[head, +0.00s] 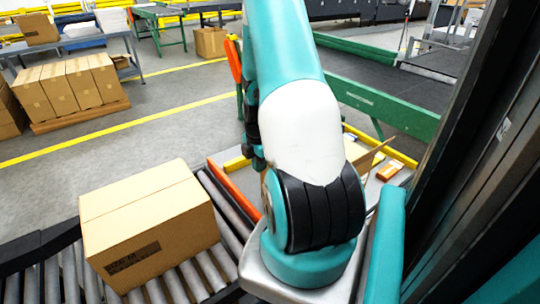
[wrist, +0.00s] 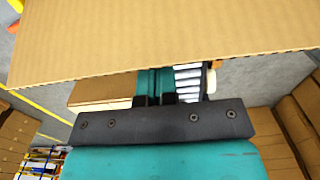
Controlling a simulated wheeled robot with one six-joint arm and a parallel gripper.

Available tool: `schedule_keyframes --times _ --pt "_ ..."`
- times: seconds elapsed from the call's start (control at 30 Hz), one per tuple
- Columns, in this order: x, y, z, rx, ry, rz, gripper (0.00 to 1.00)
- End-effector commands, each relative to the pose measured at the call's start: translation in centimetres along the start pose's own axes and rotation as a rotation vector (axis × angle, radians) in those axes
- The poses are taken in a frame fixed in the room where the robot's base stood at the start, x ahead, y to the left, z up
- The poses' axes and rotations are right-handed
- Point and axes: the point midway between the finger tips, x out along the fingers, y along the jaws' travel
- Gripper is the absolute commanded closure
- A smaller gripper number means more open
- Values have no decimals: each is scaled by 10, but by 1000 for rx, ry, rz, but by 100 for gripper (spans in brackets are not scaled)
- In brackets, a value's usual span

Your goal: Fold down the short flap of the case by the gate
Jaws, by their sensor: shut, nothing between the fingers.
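In the wrist view a broad cardboard panel (wrist: 160,40) fills the top of the picture, very close, with its lower edge tilted. It looks like a flap of the case, but I cannot tell which one. My gripper (wrist: 156,98) is shut and empty just below that edge; I cannot tell whether it touches. In the head view a tan cardboard flap edge (head: 374,152) shows to the right of my arm. The rest of that case, the gripper and most of the gate area are hidden behind my arm.
A closed carton (head: 150,225) sits on the roller conveyor (head: 200,280) at left. An orange bar (head: 235,192) and a yellow bar (head: 237,163) stand beside my arm. A green-sided belt conveyor (head: 385,105) runs behind. Stacked cartons (head: 70,85) stand farther left.

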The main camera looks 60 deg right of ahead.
Motion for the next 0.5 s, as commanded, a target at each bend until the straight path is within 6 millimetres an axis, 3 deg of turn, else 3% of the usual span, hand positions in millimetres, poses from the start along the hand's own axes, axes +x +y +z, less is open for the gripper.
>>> schedule_keyframes --times 0.17,0.5 --pt "0 0 4 2 0 0 100" --pt "0 0 46 4 0 0 100"
